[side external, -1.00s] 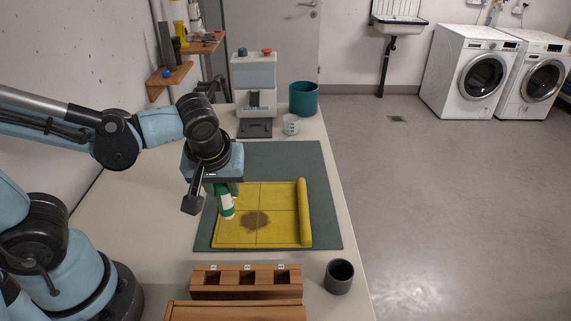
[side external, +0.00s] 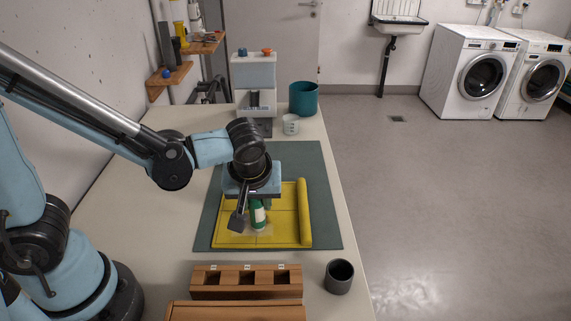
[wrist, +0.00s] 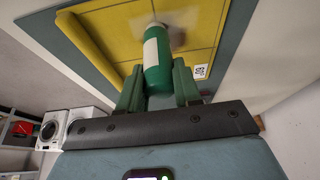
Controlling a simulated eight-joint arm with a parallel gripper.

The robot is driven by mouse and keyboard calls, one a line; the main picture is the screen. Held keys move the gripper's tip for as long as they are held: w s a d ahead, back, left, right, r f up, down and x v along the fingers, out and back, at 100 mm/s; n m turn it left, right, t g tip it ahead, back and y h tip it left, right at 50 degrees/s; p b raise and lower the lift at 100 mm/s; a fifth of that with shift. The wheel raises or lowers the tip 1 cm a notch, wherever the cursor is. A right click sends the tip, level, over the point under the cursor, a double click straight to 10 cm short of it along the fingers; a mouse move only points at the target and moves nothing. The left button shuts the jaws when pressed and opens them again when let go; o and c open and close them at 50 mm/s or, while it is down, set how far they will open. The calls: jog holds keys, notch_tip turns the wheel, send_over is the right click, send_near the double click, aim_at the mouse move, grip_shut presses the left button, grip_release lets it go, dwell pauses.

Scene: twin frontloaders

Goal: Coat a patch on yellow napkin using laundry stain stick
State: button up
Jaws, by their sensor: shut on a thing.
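The yellow napkin (side external: 284,226) lies on a dark green mat, with its right edge rolled. My gripper (side external: 258,203) is over the middle of the napkin, shut on the laundry stain stick (side external: 257,217), which is green with a white band. The stick points down at the patch, and its tip appears to be at the cloth. In the wrist view, my gripper (wrist: 158,82) holds the stick (wrist: 156,58) between green fingers. A pale, brownish smear (wrist: 176,38) shows on the napkin (wrist: 112,32) by the tip. The stick and gripper hide part of the patch.
A wooden rack (side external: 246,291) with square slots and a dark cup (side external: 339,277) stand at the front. A white-grey machine (side external: 254,77), a teal bin (side external: 304,98) and a small white cup (side external: 291,124) stand at the back. The table's left is clear.

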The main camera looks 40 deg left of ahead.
jog(key=w+d, duration=0.2)
jog(key=d, duration=0.1)
jog(key=shift+w, duration=0.4)
jog(key=shift+w+a, duration=0.35)
jog(key=shift+a, duration=0.4)
jog(key=shift+s+a, duration=3.2)
jog(key=shift+a, duration=0.3)
jog(key=shift+w+a, duration=0.3)
jog(key=shift+w+d, duration=3.45)
jog(key=shift+w+a, duration=0.5)
jog(key=shift+s+a, duration=3.45)
jog(key=shift+a, duration=0.05)
notch_tip(320, 180, up, 8)
